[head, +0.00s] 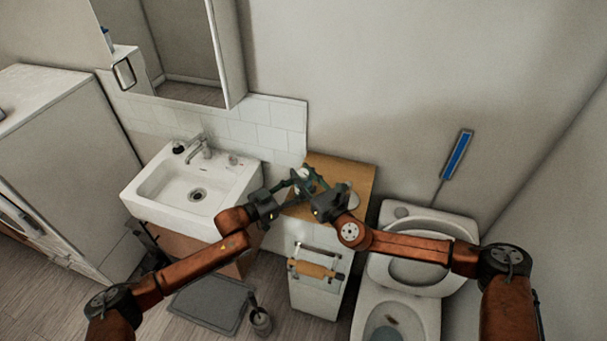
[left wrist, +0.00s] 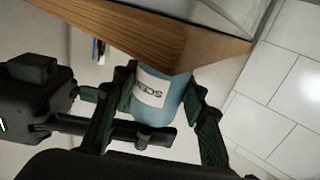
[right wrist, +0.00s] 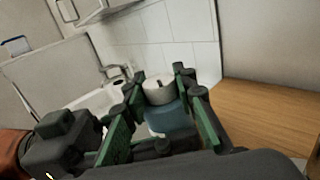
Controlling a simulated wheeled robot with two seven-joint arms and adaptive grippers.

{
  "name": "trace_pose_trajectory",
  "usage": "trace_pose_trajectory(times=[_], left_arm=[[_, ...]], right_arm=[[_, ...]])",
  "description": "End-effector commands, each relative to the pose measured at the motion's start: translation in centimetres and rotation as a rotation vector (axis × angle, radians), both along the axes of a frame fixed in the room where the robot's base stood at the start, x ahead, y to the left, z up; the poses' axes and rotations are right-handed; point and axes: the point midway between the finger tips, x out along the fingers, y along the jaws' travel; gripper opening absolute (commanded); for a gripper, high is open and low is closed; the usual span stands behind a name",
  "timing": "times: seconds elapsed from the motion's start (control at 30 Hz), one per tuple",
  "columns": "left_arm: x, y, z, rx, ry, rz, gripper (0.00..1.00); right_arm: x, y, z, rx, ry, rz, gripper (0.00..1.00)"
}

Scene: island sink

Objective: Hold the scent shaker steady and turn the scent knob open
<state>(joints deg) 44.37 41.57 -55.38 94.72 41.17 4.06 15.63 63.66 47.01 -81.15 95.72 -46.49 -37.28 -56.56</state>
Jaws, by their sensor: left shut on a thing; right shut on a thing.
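The scent shaker is a blue cylinder with a white label reading "SCEN…". In the left wrist view the shaker (left wrist: 172,108) sits between the green fingers of my left gripper (left wrist: 158,88), which is shut on its body. In the right wrist view the white scent knob (right wrist: 158,92) tops the blue body (right wrist: 168,118). My right gripper (right wrist: 158,80) has its fingers on either side of the knob and is shut on it. In the head view my left gripper (head: 293,186) and right gripper (head: 318,186) meet, largely hiding the shaker. The knob's turn angle is unclear.
A wooden-topped cabinet (head: 357,172) stands below and behind the grippers, with a white sink (head: 165,195) to the left and a toilet (head: 385,310) to the right. A tiled splashback (head: 270,115) and wall close off the back.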

Motion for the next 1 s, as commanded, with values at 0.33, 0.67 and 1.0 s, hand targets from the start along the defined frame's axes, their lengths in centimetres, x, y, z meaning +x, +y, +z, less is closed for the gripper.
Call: trace_pose_trajectory(times=[0.33,0.67,1.0], left_arm=[[-0.16,-0.22,-0.33,0.001,0.008,-0.003,0.12],[-0.16,-0.2,-0.43,0.003,0.007,-0.002,0.12],[-0.15,-0.14,-0.41,0.003,0.007,-0.002,0.11]], right_arm=[[-0.4,0.68,0.73,0.013,-0.011,0.17,0.01],[-0.23,0.28,0.3,-0.004,-0.002,0.197,0.01],[-0.15,0.14,0.15,-0.005,-0.001,0.194,0.36]])
